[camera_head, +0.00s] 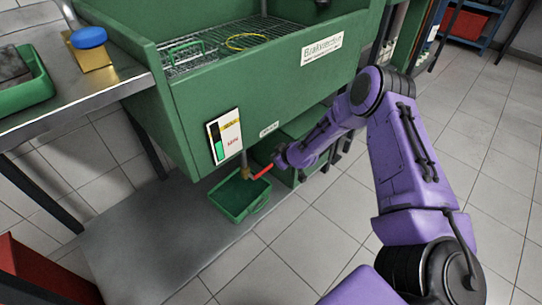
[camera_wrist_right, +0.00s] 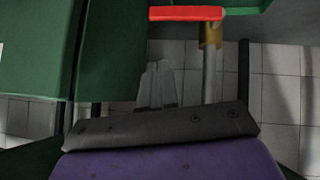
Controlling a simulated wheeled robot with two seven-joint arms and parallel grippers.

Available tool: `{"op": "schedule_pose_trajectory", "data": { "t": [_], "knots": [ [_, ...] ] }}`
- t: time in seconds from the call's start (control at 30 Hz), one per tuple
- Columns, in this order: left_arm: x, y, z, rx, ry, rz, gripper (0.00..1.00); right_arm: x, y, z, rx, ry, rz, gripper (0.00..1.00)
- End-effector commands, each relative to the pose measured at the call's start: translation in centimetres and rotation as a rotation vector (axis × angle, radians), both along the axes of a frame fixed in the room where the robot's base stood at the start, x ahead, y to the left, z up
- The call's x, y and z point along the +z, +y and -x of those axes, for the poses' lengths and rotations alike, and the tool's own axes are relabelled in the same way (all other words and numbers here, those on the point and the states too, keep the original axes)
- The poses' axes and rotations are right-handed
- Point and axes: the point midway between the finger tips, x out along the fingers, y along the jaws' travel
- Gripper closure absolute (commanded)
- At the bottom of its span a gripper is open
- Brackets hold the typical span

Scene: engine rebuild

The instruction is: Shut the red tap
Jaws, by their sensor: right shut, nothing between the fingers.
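The red tap has a red lever (camera_head: 262,172) on a brass body (camera_head: 247,174), under the green wash tank. In the head view the lever slants up to the right from the brass body. In the right wrist view the red lever (camera_wrist_right: 186,13) runs sideways across the top, left of the brass body (camera_wrist_right: 210,36). My right gripper (camera_wrist_right: 157,68) is shut and empty, its fingertips pointing towards the lever with a gap showing in the picture. In the head view my right wrist is beside the lever's right end, and the fingers are hard to make out. My left gripper is out of view.
A green tray (camera_head: 235,214) sits below the tap. A metal bench (camera_head: 95,92) stands at left. Tiled floor at front right is clear.

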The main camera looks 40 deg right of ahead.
Motion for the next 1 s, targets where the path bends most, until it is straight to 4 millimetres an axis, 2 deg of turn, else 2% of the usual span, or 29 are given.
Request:
{"op": "schedule_pose_trajectory", "data": {
  "t": [0.03,0.1,0.3,0.9,1.0],
  "knots": [
    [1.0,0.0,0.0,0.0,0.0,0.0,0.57,1.4,-0.1,0.8,-0.001,-0.001,-0.002,1.0],
    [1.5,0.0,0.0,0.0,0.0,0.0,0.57,2.3,-0.3,1.8,0.0,-0.001,-0.002,1.0],
    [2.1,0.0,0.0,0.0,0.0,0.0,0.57,3.7,-0.6,3.4,0.0,-0.001,0.0,1.0],
    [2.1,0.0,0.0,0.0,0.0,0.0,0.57,3.7,-0.6,3.7,0.0,-0.001,-0.001,1.0],
    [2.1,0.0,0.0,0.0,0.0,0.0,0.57,4.1,-0.8,3.4,-0.066,-0.029,-0.053,1.0]
  ]
}}
